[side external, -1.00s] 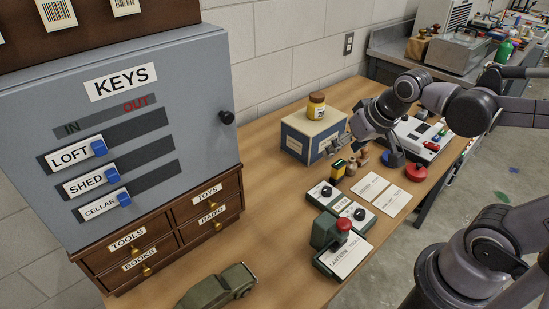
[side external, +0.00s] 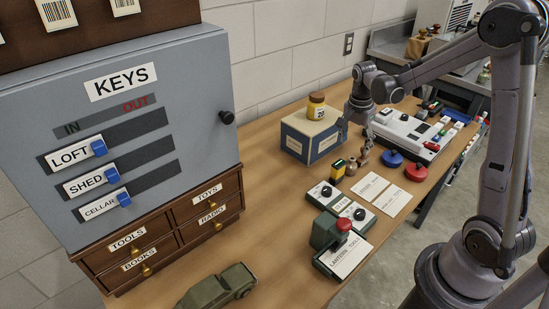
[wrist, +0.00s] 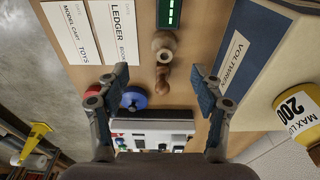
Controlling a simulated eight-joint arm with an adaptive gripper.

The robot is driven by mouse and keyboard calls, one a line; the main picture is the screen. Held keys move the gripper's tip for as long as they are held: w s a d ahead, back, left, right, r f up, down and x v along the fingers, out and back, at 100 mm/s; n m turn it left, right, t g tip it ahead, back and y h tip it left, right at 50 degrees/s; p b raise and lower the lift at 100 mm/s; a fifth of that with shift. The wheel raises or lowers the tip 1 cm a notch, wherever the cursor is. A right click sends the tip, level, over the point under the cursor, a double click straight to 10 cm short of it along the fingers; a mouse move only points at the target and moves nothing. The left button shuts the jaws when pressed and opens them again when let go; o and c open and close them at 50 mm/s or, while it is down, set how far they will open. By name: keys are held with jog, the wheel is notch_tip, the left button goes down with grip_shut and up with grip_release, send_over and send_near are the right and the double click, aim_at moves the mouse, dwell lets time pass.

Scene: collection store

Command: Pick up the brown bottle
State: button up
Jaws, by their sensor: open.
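Two small brown wooden-looking pieces stand on the table: a rounded one (wrist: 163,42) and a slimmer one (wrist: 162,82); I cannot tell whether either is a bottle. In the side view, the rounded one (side external: 351,168) is beside the grey-blue box and the slimmer one (side external: 366,153) is below my gripper (side external: 357,127). In the wrist view my gripper (wrist: 161,78) is open, its fingers on either side of the slimmer piece, apart from it. A jar with a brown lid and yellow body (side external: 317,104) stands on the box; the wrist view shows its numbered label (wrist: 302,113).
The box (side external: 307,148) is close to my gripper's left. A blue disc (side external: 392,158), a red disc (side external: 416,173) and a white device (side external: 405,134) are on the right. Paper cards (side external: 371,185) and switch units (side external: 325,193) are nearer. Bare table (side external: 265,180) lies left.

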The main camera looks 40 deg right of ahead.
aim_at(352, 159)
jog(key=f, duration=0.4)
jog(key=d+f, duration=0.1)
jog(key=f, duration=0.1)
jog(key=shift+w+d+f, duration=0.15)
jog(key=shift+f, duration=0.65)
jog(key=shift+w+d+f, duration=0.1)
jog(key=shift+d+f, duration=0.05)
jog(key=shift+f, duration=0.7)
jog(key=shift+w+d+f, duration=0.15)
jog(key=shift+f, duration=0.65)
jog(key=c, duration=1.3)
